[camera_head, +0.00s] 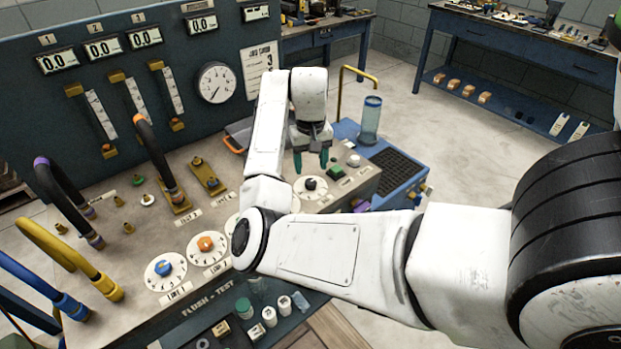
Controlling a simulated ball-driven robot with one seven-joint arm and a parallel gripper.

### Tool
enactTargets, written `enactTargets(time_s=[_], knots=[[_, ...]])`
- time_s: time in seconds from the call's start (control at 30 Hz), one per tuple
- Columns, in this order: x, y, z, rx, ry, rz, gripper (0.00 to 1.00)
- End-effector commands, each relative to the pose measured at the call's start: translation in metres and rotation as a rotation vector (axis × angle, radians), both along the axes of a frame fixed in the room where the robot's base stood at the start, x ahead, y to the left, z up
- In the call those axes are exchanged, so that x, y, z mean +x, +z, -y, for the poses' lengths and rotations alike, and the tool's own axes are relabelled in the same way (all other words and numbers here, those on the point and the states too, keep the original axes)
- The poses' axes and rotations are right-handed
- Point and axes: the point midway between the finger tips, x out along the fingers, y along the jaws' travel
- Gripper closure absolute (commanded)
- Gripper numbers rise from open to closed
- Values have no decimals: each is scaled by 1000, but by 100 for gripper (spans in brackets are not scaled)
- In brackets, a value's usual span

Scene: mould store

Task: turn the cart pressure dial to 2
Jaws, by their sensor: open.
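A round white dial (311,187) with a black knob sits on the right end of the bench top. Its numbers and the knob's pointer are too small to read, and I cannot tell from its label whether it is the cart pressure dial. My gripper (311,161) points down just above and behind this dial in the picture. Its two teal fingers are apart with nothing between them. I cannot tell the exact height of the fingertips over the knob.
A green button (336,171) and a white knob (354,160) sit right of the dial. Dials with a blue knob (163,268) and an orange knob (206,243) lie left; my arm covers others. A blue unit (348,130) carries a clear cylinder (370,120). Hoses stand at left.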

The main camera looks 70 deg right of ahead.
Motion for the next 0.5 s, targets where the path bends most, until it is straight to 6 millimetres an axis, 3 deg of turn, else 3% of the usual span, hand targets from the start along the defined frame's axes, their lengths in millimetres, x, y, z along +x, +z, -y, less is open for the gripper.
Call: enactTargets(time_s=[0.2,0.5], knots=[[0,-36,-1,1,1,-1,41],[0,-56,0,-2,0,1,41]])
